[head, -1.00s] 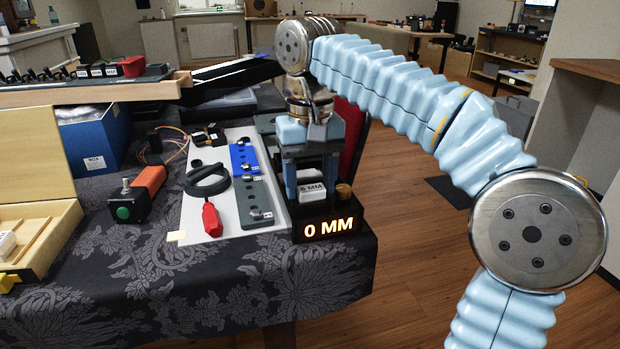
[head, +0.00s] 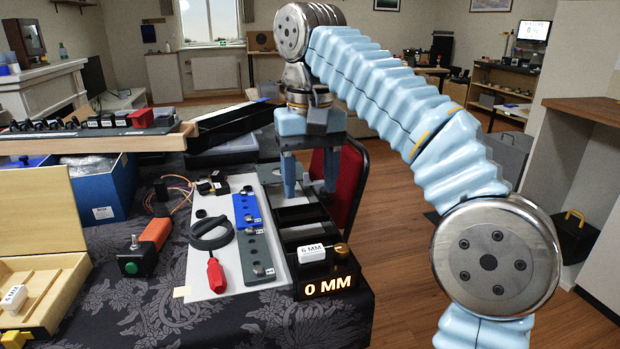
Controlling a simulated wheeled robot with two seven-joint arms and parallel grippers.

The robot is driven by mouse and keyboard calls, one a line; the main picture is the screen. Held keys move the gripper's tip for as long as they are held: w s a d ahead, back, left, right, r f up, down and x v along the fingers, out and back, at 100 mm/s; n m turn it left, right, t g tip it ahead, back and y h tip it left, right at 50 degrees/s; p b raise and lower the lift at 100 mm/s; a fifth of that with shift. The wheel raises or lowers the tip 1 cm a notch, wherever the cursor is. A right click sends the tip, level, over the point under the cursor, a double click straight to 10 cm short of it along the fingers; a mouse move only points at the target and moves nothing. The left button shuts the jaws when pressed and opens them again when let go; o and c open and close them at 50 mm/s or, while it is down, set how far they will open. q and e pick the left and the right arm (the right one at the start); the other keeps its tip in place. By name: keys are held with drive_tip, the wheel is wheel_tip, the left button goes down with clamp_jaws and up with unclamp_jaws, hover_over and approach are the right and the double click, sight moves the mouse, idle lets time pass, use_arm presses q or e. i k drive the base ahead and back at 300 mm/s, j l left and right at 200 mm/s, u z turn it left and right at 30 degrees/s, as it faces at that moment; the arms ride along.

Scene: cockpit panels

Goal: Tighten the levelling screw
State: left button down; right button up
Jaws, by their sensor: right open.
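A brass knob (head: 341,250), likely the levelling screw, stands at the front right of a long black device (head: 301,215). Its front display (head: 327,286) reads "0 MM". A white block (head: 311,254) marked "6 MM" sits beside the knob. My right gripper (head: 310,182) points down over the far end of the device, fingers apart with no held object visible between them. It is well behind the knob and not touching it. My left gripper is not in view.
A green-button box (head: 135,262) and an open wooden case (head: 45,285) lie further left. A red chair (head: 350,185) stands behind.

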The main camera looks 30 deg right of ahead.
sight(341, 251)
drive_tip(key=k, duration=1)
